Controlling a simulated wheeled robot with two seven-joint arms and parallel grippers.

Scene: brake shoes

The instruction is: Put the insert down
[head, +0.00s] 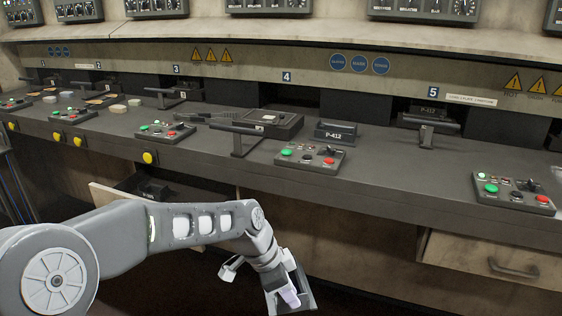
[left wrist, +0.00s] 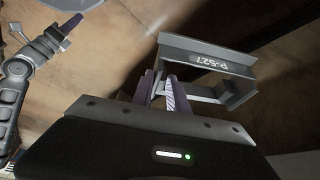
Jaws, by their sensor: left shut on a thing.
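The insert (left wrist: 208,62) is a grey metal piece with flat flanges, marked P-527. It shows in the left wrist view just beyond the fingers of my left gripper (left wrist: 162,91), which is shut on its near left part. In the head view my left gripper (head: 288,297) hangs low in front of the counter, with the insert (head: 275,302) at its fingers near the bottom edge. The fingers hide part of the grip. My other arm shows at the left of the left wrist view, and its gripper (left wrist: 68,25) is too unclear to judge.
The long dark counter (head: 380,185) carries button boxes (head: 310,157) and lever handles. A block marked P-412 (head: 335,132) stands at station 4. Below, an open drawer (head: 110,197) at left holds a dark block (head: 150,187). Another drawer (head: 490,262) juts out at right.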

